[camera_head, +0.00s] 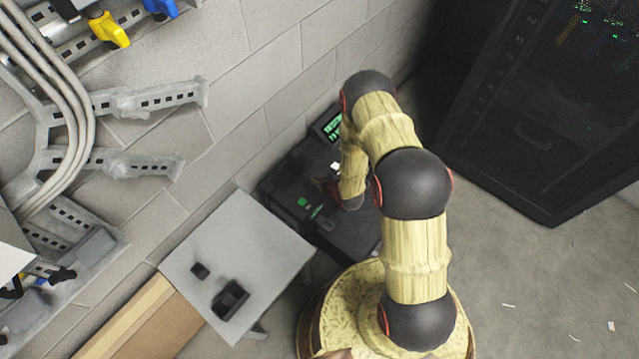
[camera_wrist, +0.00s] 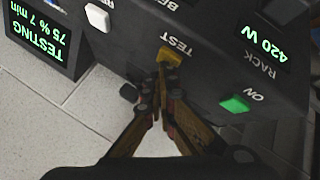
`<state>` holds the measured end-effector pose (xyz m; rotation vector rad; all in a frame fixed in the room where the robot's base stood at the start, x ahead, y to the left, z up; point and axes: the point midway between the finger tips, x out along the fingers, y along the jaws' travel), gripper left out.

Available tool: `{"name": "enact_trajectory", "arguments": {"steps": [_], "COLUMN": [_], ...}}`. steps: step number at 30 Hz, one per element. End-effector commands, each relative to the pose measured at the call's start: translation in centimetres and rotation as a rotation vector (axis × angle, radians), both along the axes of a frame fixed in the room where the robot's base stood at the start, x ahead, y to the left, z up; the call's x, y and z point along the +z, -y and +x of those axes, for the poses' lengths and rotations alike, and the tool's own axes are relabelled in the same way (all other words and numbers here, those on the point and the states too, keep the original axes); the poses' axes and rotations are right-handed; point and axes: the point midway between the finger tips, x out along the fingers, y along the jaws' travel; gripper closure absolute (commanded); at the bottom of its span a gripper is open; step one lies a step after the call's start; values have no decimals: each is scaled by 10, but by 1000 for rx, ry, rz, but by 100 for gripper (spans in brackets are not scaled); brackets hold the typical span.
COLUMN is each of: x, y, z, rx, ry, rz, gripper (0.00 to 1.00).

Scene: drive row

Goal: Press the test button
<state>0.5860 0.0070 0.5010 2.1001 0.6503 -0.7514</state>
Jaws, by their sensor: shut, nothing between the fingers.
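The test button (camera_wrist: 171,57) is yellow, on the front of a black unit, beside the word TEST in the wrist view. My gripper (camera_wrist: 162,68) is shut and empty, with its fingertips at the yellow button; they overlap its near edge and appear to touch it. The display at the left (camera_wrist: 38,40) reads TESTING, 75 %, 7 min in green. In the head view the black unit (camera_head: 283,184) stands against the wall, partly hidden by my arm.
A green ON button (camera_wrist: 235,104) and a white button (camera_wrist: 97,16) sit on the same panel. A display (camera_wrist: 275,45) reads 420 W. A grey table (camera_head: 240,240) with small black items stands left of the unit. A dark rack (camera_head: 540,110) is at the right.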

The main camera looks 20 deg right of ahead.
Motion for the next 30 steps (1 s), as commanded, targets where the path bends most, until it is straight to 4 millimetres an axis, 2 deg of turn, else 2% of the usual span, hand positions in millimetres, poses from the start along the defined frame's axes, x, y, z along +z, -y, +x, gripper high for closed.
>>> {"name": "enact_trajectory", "arguments": {"steps": [8, 18, 30], "x": [1, 17, 19], "y": [0, 0, 0], "z": [0, 0, 0], "rx": [0, 0, 0], "ry": [-1, 0, 0], "rz": [0, 0, 0], "gripper": [100, 100, 100]}}
